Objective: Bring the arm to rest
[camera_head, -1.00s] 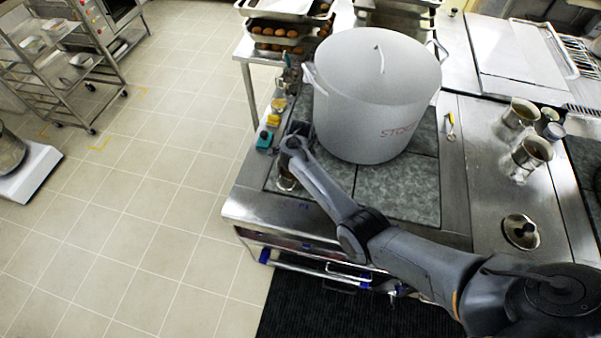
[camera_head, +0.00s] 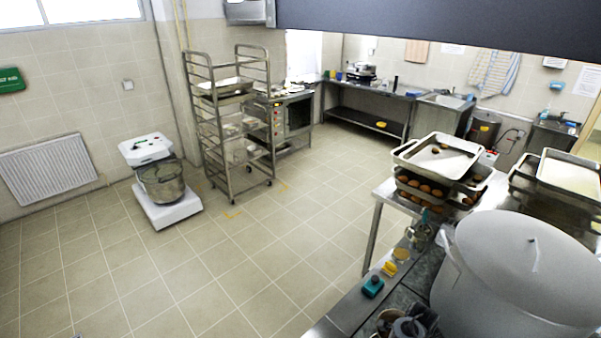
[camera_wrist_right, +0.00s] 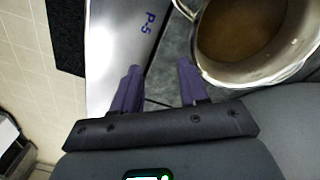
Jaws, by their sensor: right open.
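My right gripper (camera_wrist_right: 158,72) shows in the right wrist view with its two purple fingers apart and nothing between them. It is over the front edge of the steel counter, beside a round metal vessel (camera_wrist_right: 243,32) holding brown liquid. The fingers are apart from the vessel's rim, as far as I can see. In the head view only a dark part of my right arm shows at the bottom right, cut by the frame edge, and its fingers cannot be made out. My left gripper is in neither view.
The large lidded stockpot (camera_head: 510,285) stands at the right, close to my right arm. A teal item (camera_head: 373,286) and a yellow item (camera_head: 389,268) lie on the counter edge. Trays (camera_head: 440,160) are stacked behind. The tiled floor (camera_head: 250,240) is open.

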